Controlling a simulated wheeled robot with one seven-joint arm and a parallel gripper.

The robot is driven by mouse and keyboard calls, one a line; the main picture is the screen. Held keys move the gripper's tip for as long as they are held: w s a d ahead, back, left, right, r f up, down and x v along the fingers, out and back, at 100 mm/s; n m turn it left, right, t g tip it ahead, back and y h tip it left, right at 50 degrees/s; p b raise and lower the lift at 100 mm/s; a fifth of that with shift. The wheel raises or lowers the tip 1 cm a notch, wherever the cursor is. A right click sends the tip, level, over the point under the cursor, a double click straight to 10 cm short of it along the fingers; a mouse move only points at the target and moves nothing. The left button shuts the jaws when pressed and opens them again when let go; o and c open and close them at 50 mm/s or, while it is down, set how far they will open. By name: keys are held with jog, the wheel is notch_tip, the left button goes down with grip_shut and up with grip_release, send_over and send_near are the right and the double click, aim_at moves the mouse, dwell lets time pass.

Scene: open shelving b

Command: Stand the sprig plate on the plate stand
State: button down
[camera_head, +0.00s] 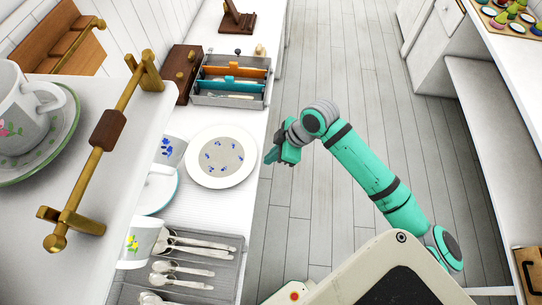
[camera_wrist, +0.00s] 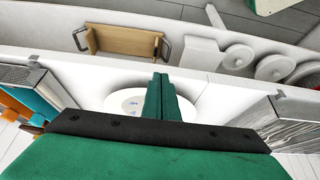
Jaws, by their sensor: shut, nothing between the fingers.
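The sprig plate (camera_head: 222,174) is white with a grey-beige centre and blue sprigs. It lies flat on the white counter, near its right edge. In the wrist view the plate (camera_wrist: 122,104) is partly hidden behind my fingers. A dark brown wooden stand (camera_head: 236,20), which looks like the plate stand, is on the counter at the top of the head view, empty. My gripper (camera_head: 269,157) is just right of the plate, by the counter edge. Its fingers (camera_wrist: 161,80) are together with nothing between them. I cannot tell whether they touch the plate.
A cutlery rack (camera_head: 229,101) with orange and blue dividers stands beyond the plate. A grey cutlery tray (camera_head: 232,262) is nearer. Cups and a teal-rimmed dish (camera_head: 160,205) are left, beside a raised shelf with a brass rail (camera_head: 122,98). The floor (camera_head: 300,200) at right is clear.

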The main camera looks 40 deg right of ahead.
jog(key=s+d+r, duration=0.1)
jog(key=s+d, duration=0.7)
jog(key=d, duration=0.1)
jog(key=shift+r, duration=0.35)
jog(key=shift+s, duration=0.1)
jog(key=c, duration=2.4)
grip_release()
jog(key=shift+o, duration=0.2)
jog(key=shift+a, duration=0.1)
